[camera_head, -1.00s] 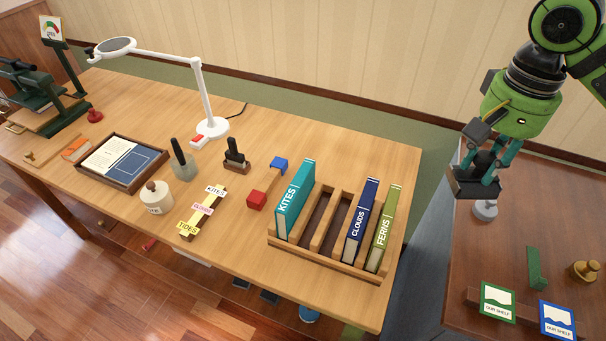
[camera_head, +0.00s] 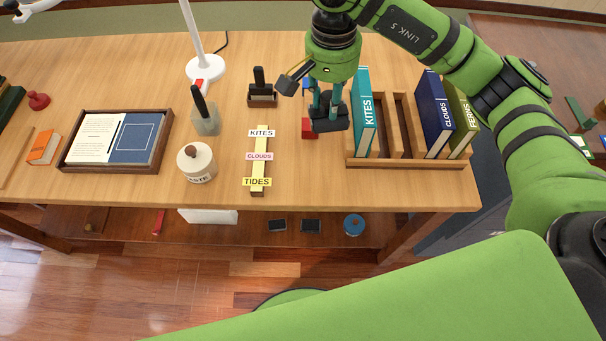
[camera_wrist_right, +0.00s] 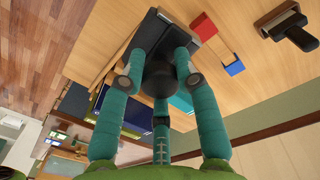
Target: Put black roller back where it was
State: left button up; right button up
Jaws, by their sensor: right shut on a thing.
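My right gripper (camera_head: 329,116) hangs over the table, just left of the KITES book. In the right wrist view its teal fingers (camera_wrist_right: 155,60) close around a dark rounded thing (camera_wrist_right: 160,78), which fits the black roller by colour; its full shape is hidden by the fingers. My left gripper is not in view.
The wooden book rack (camera_head: 410,163) holds KITES, CLOUDS and FERNS, with empty slots between. A small wooden stand with a black handle (camera_head: 261,88), a label strip (camera_head: 260,160), a paste pot (camera_head: 196,162) and a brush jar (camera_head: 205,118) stand left.

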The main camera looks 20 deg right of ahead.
aim_at(315, 133)
jog(key=shift+m, duration=0.8)
jog(key=a+f, duration=0.1)
jog(key=f, duration=0.1)
jog(key=s+a+f+b, duration=0.1)
jog(key=f, duration=0.1)
jog(key=s+a+f, duration=0.1)
jog(key=f, duration=0.2)
jog(key=shift+f, duration=0.1)
notch_tip(315, 133, down, 9)
jog(key=shift+a+f+p, duration=0.1)
jog(key=shift+p, duration=0.75)
jog(key=shift+f, duration=0.35)
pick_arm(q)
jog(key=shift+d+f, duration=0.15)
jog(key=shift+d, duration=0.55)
